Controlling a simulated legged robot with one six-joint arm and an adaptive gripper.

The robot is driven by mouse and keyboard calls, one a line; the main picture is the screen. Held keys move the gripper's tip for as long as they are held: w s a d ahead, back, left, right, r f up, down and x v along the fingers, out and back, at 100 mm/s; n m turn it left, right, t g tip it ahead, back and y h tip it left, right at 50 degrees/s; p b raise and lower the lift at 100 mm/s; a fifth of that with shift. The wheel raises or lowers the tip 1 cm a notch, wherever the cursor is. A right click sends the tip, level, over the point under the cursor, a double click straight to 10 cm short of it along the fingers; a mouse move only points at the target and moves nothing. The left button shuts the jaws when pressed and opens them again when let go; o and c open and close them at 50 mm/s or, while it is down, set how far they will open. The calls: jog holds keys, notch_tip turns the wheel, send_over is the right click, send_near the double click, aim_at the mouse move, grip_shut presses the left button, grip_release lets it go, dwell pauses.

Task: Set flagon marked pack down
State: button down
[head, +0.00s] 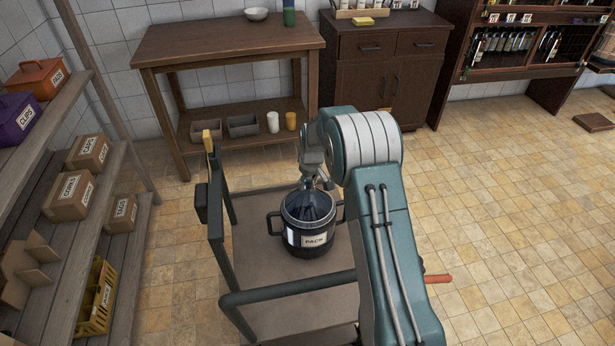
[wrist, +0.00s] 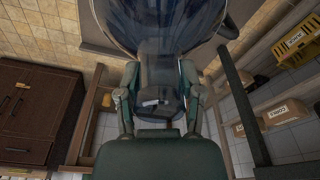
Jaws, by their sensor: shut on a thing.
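The flagon marked PACK (head: 308,226) is a dark, glossy vessel in a basket with side handles and a pale label, seen upright in the head view. My gripper (head: 317,187) reaches down to its top and is shut on it. In the wrist view, my gripper (wrist: 160,92) has a finger on either side of the neck, and the dark glass flagon (wrist: 165,22) fills the top. The flagon is over the grey-brown deck of a trolley (head: 258,262). I cannot tell whether its base touches the deck. My arm hides part of the deck's right side.
Green trolley rails (head: 285,290) stand at the left and front of the deck. Shelves with labelled boxes (head: 72,195) and a yellow crate (head: 97,298) are at left. A wooden table (head: 225,40) and dark cabinet (head: 385,70) stand behind. Tiled floor at right is mostly clear.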

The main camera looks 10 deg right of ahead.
jog(key=shift+r, duration=0.1)
jog(key=shift+c, duration=1.2)
grip_release()
jog(key=r, duration=0.4)
jog(key=s+r, duration=0.1)
jog(key=r, duration=0.7)
jog(key=shift+s+d, duration=0.3)
jog(key=shift+s, duration=0.1)
jog(key=s+r+m+t, duration=0.2)
jog(key=s+r, duration=1.4)
jog(key=s+a+m+t, duration=0.1)
jog(key=s+m+t, duration=0.1)
jog(key=s, duration=1.9)
jog(key=shift+s+r+m+h, duration=0.2)
jog(key=shift+s+m+h, duration=0.1)
jog(key=shift+s, duration=0.1)
